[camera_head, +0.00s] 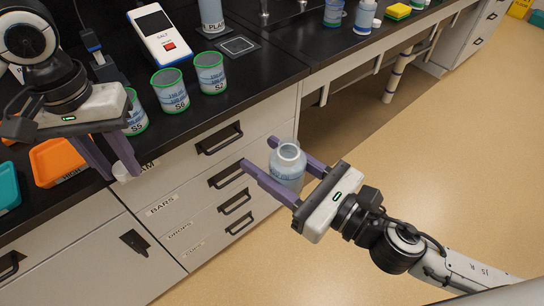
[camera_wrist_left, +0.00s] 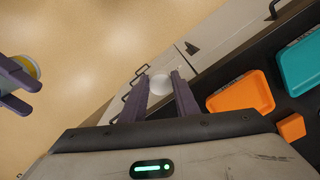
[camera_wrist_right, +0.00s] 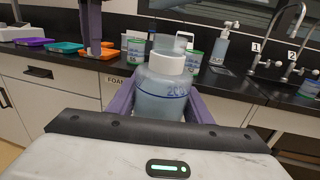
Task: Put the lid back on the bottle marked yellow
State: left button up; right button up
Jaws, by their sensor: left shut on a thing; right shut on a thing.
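My right gripper (camera_head: 258,153) is shut on a translucent bottle (camera_head: 287,180) with a white neck and open mouth. It holds the bottle roughly upright in the air, in front of the drawers. In the right wrist view the bottle (camera_wrist_right: 163,98) fills the space between the fingers. In the left wrist view a yellow patch shows on the bottle (camera_wrist_left: 26,66). My left gripper (camera_head: 121,171) is shut on a small white lid (camera_head: 121,174) off the counter's front edge, left of the bottle and apart from it. The lid (camera_wrist_left: 160,84) also shows in the left wrist view.
The black counter (camera_head: 235,110) holds green-rimmed beakers (camera_head: 170,91), a white meter (camera_head: 158,35), an orange tray (camera_head: 60,158) and a teal tray (camera_head: 8,187). Drawers (camera_head: 205,200) lie below.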

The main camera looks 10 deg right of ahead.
pick_arm(q)
jog(key=w+d+r+m, duration=0.1)
jog(key=d+r, duration=0.3)
jog(key=d, duration=0.3)
notch_tip(320, 180, up, 11)
jog(key=m, duration=0.6)
send_over(287, 148)
jog(key=shift+d+f, duration=0.1)
jog(key=shift+f, duration=0.1)
jog(key=shift+f, duration=0.15)
jog(key=shift+f, duration=1.85)
jog(key=shift+f, duration=0.1)
jog(key=shift+f, duration=0.8)
jog(key=shift+f, duration=0.55)
